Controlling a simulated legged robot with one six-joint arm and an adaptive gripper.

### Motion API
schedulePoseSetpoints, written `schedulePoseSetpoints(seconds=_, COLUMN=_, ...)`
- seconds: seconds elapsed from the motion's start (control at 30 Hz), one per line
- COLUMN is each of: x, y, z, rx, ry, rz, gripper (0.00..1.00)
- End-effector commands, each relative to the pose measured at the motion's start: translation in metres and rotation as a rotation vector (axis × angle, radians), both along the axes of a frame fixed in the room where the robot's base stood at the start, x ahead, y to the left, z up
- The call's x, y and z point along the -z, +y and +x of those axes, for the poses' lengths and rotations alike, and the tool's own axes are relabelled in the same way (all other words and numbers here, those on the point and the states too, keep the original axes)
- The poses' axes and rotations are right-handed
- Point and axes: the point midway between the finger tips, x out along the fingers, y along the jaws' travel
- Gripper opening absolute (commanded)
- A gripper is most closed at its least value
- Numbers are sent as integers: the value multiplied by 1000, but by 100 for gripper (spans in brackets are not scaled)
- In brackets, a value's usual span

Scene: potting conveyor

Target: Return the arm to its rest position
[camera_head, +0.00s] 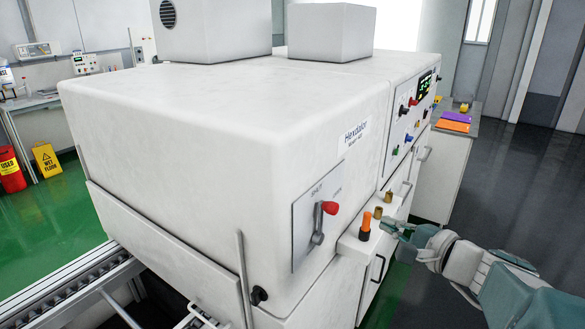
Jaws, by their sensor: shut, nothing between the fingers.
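My arm (470,262) reaches in from the lower right corner. My gripper (392,227) is at its end, beside the front ledge of the large white machine (230,130). The fingers are small in the picture and look shut, with nothing seen between them. An orange cylinder (365,222) stands upright on the ledge just left of the fingers. Brass-coloured pieces (388,197) sit on the ledge close to the fingers. I cannot tell whether the fingers touch any of them.
A lever with a red knob (330,208) sits on the machine's side plate. A control panel (412,115) is further right. A conveyor (75,290) runs at lower left. Dark floor (520,180) at right is clear.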

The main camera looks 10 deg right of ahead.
Motion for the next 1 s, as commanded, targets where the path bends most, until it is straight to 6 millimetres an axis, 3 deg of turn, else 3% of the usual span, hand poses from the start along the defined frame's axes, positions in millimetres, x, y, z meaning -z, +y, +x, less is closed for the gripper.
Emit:
schedulePoseSetpoints(seconds=0.1, x=4, y=15, z=-1, rx=-44, ry=25, rz=-33, gripper=0)
schedulePoseSetpoints(seconds=0.23, x=19, y=62, z=-11, rx=-198, ry=120, rz=-168, gripper=0)
schedulePoseSetpoints(seconds=0.4, x=48, y=118, z=-43, rx=-428, ry=255, rz=-435, gripper=0)
schedulePoseSetpoints(seconds=0.5, x=63, y=137, z=-64, rx=-543, ry=312, rz=-611, gripper=0)
schedulePoseSetpoints(seconds=0.63, x=78, y=150, z=-90, rx=-670, ry=361, rz=-856, gripper=0)
schedulePoseSetpoints(seconds=0.8, x=86, y=149, z=-115, rx=-788, ry=374, rz=-1198, gripper=0)
schedulePoseSetpoints(seconds=1.0, x=82, y=139, z=-128, rx=-847, ry=335, rz=-1533, gripper=0)
